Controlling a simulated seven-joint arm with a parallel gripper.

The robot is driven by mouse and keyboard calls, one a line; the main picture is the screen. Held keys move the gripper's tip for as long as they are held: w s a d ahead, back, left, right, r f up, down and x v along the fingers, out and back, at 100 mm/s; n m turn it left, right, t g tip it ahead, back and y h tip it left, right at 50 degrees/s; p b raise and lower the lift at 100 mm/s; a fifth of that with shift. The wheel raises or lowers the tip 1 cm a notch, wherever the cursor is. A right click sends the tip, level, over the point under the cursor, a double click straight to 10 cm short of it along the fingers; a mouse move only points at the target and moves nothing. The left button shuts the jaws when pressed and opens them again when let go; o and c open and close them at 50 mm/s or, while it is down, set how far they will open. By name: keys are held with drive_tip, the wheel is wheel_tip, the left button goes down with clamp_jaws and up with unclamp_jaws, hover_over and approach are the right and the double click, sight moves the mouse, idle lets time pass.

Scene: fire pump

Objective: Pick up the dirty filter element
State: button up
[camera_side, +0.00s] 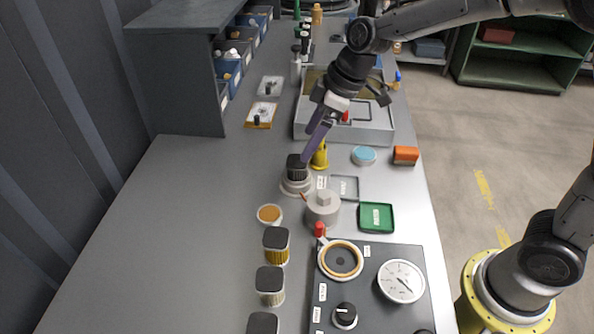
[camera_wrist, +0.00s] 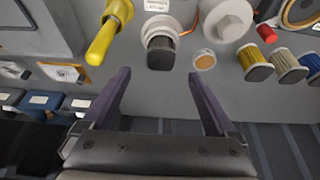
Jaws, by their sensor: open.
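The dark filter element (camera_side: 297,166) that I take for the dirty one stands upright in a round pale housing (camera_side: 297,187). It also shows in the wrist view (camera_wrist: 161,54), with its flat dark end facing me. My gripper (camera_side: 308,158) is open, and its purple fingers reach down just above and beside the element. In the wrist view the fingertips of my gripper (camera_wrist: 159,76) are spread wide, with the element beyond the gap and roughly centred. Nothing is between the fingers. Contact cannot be made out.
A yellow object (camera_side: 320,156) stands close beside the fingers. A panel with a gauge (camera_side: 401,281) is at front right. The left bench is clear.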

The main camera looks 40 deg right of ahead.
sight(297, 161)
drive_tip(key=shift+x, duration=3.75)
drive_tip(key=c, duration=1.5)
drive_tip(key=shift+o, duration=0.2)
